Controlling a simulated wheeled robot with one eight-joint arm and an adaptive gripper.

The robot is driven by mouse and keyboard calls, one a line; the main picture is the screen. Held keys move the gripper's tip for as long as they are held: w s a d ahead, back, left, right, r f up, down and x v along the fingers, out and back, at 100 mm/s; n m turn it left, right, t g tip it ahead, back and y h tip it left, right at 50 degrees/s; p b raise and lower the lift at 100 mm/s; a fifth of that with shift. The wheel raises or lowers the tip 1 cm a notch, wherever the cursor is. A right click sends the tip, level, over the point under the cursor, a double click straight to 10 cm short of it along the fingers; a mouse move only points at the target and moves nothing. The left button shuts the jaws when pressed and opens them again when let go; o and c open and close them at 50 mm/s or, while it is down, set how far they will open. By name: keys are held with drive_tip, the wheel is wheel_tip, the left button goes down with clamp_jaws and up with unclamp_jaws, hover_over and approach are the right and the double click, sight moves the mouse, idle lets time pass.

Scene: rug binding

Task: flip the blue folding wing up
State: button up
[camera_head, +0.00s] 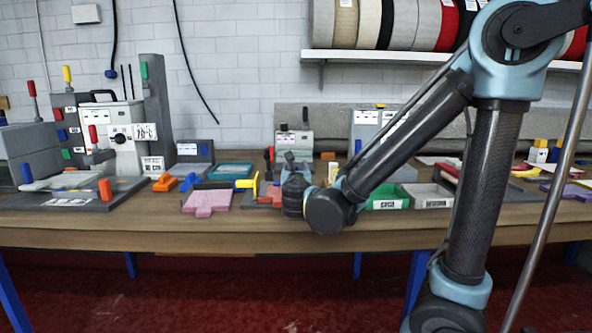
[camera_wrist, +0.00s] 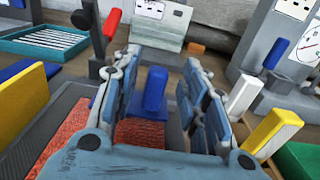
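A blue upright piece (camera_wrist: 155,92), which may be the blue folding wing or its handle, stands between the two fingers of my gripper (camera_wrist: 165,100) in the wrist view. The fingers are open, with a gap visible on each side of it. A rough red pad (camera_wrist: 140,133) lies just in front of its foot, partly hidden by my gripper. Another blue block (camera_wrist: 27,72) sits beside a yellow piece (camera_wrist: 20,103) at the left. In the head view my gripper (camera_head: 292,168) points away over the workbench, and my arm hides what lies beyond it.
A red-handled lever (camera_wrist: 111,24) stands just left of my fingers. A white block (camera_wrist: 243,95) and a yellow block (camera_wrist: 278,133) stand close on the right. A teal tray (camera_head: 232,170) and a pink pad (camera_head: 206,198) lie left on the bench. Green and grey bins (camera_head: 427,196) stand right.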

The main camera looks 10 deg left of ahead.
sight(295, 168)
drive_tip(key=shift+x, duration=1.55)
clamp_jaws()
